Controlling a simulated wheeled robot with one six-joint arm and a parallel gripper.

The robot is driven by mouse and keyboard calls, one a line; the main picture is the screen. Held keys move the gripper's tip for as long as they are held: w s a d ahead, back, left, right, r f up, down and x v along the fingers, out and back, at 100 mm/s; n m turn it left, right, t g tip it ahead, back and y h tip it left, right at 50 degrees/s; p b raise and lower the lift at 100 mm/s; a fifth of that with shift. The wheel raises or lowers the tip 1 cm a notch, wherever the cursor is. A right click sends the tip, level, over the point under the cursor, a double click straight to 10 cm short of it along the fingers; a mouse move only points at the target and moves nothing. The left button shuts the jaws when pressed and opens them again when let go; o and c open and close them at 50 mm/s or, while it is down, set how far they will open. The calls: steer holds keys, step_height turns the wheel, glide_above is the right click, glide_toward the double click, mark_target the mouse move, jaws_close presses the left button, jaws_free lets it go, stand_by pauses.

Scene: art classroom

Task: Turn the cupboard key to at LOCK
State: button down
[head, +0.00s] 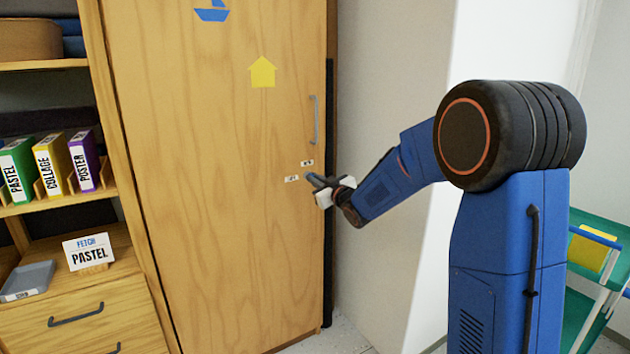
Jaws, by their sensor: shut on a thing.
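The wooden cupboard door (215,215) fills the left middle of the head view and looks closed. Two small white labels are on it near its right edge, an upper label (307,162) and a lower-left label (291,179); their words are too small to read. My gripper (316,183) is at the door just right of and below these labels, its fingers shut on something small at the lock. The key is hidden by my fingers, so its angle cannot be told.
A grey vertical handle (314,120) is on the door above my gripper. Shelves at left hold binders (84,160), a "FETCH PASTEL" sign (89,251) and a grey tray (28,281). A white wall (390,245) is right of the cupboard. A green trolley (598,262) stands at far right.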

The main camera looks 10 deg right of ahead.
steer(key=shift+a+f+n, duration=0.1)
steer(key=shift+f+n, duration=0.05)
steer(key=shift+n, duration=3.5)
steer(key=shift+a+f+n, duration=0.1)
steer(key=shift+n, duration=3.55)
steer(key=c, duration=2)
jaws_free()
steer(key=shift+s, duration=0.15)
